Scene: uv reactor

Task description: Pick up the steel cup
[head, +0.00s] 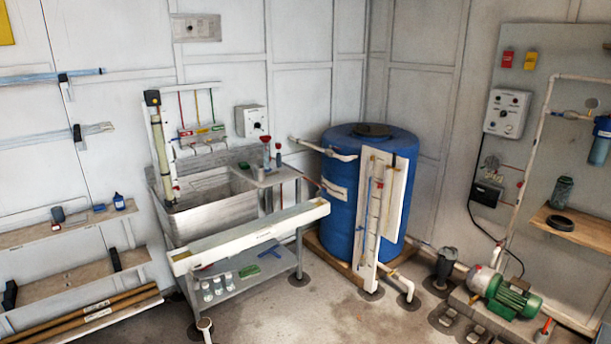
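A small grey cup-shaped thing (58,215) stands on the upper wooden shelf (20,237) at the left wall. It may be the steel cup, but it is too small to tell its material. A reddish-brown piece lies close beside it. Neither of my grippers shows in the head view.
A small blue bottle (119,202) stands on the same shelf. A steel sink bench (212,212) with a long white trough (250,236) is right of the shelves. A blue barrel (338,205) and a green pump (513,299) stand farther right. The floor in front is partly clear.

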